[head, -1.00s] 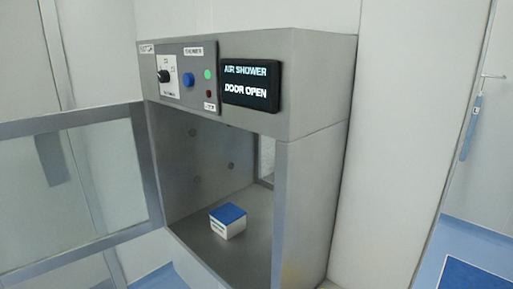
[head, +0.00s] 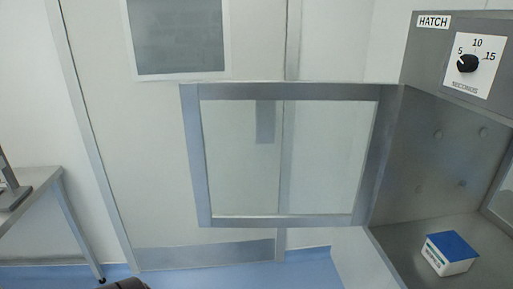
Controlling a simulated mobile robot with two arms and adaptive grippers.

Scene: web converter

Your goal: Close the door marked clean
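A grey-framed glass door (head: 193,160) stands wide open in the middle of the head view, swung out to the left of a grey metal hatch (head: 395,185). Its right edge meets the left edge of the hatch opening. No "clean" marking is readable on the door or the visible part of the hatch. A small white box with a blue lid (head: 450,252) sits on the hatch floor, inside the chamber. Neither of my grippers can be made out. A dark rounded shape shows at the bottom edge, too cut off to identify.
A panel labelled "HATCH" with a black dial (head: 468,63) is above the chamber. A metal table (head: 35,190) stands at the far left. A room door with a window (head: 178,38) is behind the glass door. Blue floor (head: 190,278) shows clear below it.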

